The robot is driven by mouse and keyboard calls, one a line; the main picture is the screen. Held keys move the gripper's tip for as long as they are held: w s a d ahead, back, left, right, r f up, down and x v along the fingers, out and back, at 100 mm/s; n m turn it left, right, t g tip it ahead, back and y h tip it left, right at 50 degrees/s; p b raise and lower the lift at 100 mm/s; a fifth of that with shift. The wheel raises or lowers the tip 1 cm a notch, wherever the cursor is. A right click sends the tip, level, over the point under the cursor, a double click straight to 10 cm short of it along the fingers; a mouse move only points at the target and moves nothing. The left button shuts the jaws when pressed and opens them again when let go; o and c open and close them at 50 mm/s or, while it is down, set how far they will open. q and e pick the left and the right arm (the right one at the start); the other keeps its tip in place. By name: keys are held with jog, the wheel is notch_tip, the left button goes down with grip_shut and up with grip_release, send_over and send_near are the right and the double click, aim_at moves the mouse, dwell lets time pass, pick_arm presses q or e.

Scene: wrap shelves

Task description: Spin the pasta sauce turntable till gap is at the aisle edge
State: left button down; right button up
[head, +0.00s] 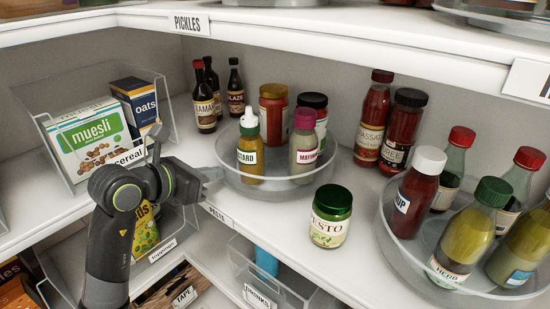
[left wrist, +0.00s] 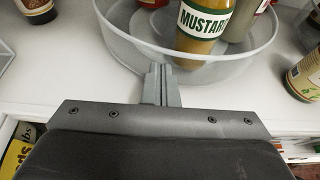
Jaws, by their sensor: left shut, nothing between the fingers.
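A clear round turntable (head: 277,182) stands in the shelf corner, above a small, hard-to-read edge label (head: 218,214). On it are a mustard bottle (head: 250,158), a mayo bottle (head: 303,157), a red jar with a yellow lid (head: 273,113) and a black-lidded jar (head: 316,115). A green-lidded pesto jar (head: 331,216) stands on the shelf outside it, front right. My left gripper (head: 212,174) is shut and empty at the turntable's left front rim. In the left wrist view its fingertips (left wrist: 160,72) meet or nearly meet the rim (left wrist: 135,62); contact is unclear. My right gripper is not in view.
A second turntable (head: 405,250) with several sauce bottles stands at right. Dark bottles (head: 205,100) stand behind the left turntable, and tall red bottles (head: 372,118) stand right of it. A cereal bin (head: 160,95) is at left. Clear shelf surrounds the pesto jar.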

aim_at(248, 184)
pick_arm(q)
jog(key=shift+s+d, duration=0.8)
jog(key=shift+d, duration=0.1)
jog(key=shift+b, duration=0.3)
jog(key=shift+s+d+r+b, duration=0.1)
jog(key=shift+s+d+b, duration=0.25)
jog(key=shift+s+d, duration=0.45)
jog(key=shift+w+d, duration=0.1)
jog(key=shift+s+d+b, duration=0.6)
jog(key=shift+s+d, duration=0.05)
jog(key=shift+d, duration=0.35)
